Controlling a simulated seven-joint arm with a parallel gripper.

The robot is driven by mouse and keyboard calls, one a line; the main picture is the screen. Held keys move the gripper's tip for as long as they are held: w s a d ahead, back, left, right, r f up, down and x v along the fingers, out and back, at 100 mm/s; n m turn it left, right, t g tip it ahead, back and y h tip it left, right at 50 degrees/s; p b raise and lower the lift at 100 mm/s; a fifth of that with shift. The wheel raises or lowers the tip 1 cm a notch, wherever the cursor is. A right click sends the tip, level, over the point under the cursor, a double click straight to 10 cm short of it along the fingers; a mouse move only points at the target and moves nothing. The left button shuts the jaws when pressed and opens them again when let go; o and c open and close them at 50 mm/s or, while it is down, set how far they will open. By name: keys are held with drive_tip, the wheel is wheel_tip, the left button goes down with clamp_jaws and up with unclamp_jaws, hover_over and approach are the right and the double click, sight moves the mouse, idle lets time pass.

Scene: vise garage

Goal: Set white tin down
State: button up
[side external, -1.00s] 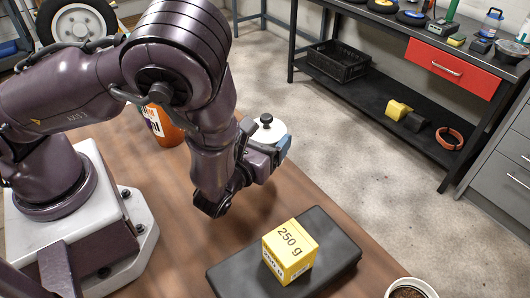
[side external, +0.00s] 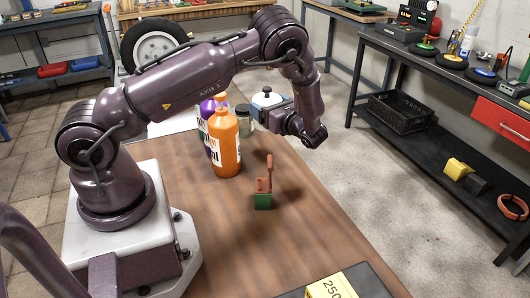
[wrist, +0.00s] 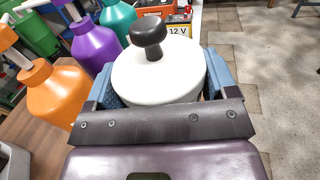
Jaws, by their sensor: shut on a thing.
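The white tin (side external: 266,98), round with a black knob on its lid, is held in my gripper (side external: 272,107) above the far part of the wooden table, apart from the tabletop. In the wrist view the white tin (wrist: 158,85) sits upright between the two blue finger pads of my gripper (wrist: 160,88), one on each side. The fingers are shut on it. Its lower part is hidden behind the gripper's dark front bar.
An orange bottle (side external: 224,148), a purple bottle (side external: 207,112) and a jar (side external: 243,119) stand left of the gripper. A green block with a reddish handle (side external: 263,200) stands mid-table. A yellow box (side external: 333,288) lies on a dark pad (side external: 385,282) in front. Bare wood (side external: 320,225) lies between.

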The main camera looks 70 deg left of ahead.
drive_tip(key=shift+g, duration=0.3)
drive_tip(key=f, duration=0.3)
drive_tip(key=a+f, duration=0.1)
drive_tip(key=f, duration=0.1)
drive_tip(key=shift+s, duration=0.2)
drive_tip(key=shift+d+f, duration=0.1)
drive_tip(key=shift+f, duration=2.4)
drive_tip(key=shift+f, duration=0.1)
